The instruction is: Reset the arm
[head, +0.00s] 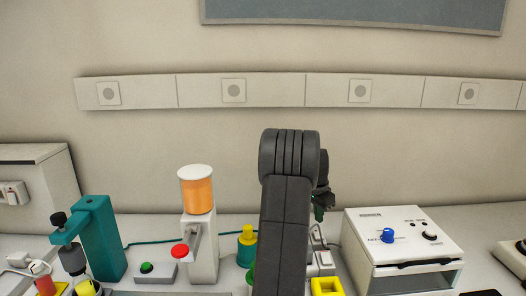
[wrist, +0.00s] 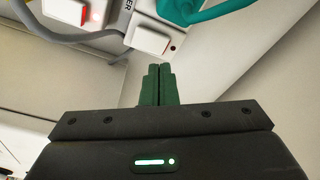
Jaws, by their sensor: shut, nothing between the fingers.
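My gripper (wrist: 158,84) shows in the wrist view with its two dark green fingers together and nothing between them. In the head view my grey arm stands upright in the middle of the picture, and part of my gripper (head: 319,212) shows just right of it, mostly hidden behind the arm. In the wrist view the fingertips point toward a white power strip (wrist: 155,36) with a teal plug (wrist: 180,8); I cannot tell whether they touch.
An orange juice dispenser (head: 198,195) and a teal stand (head: 102,240) are left of my arm. A green-button box (head: 158,273) is between them. A yellow block (head: 326,287) and a white instrument box (head: 403,245) are to the right.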

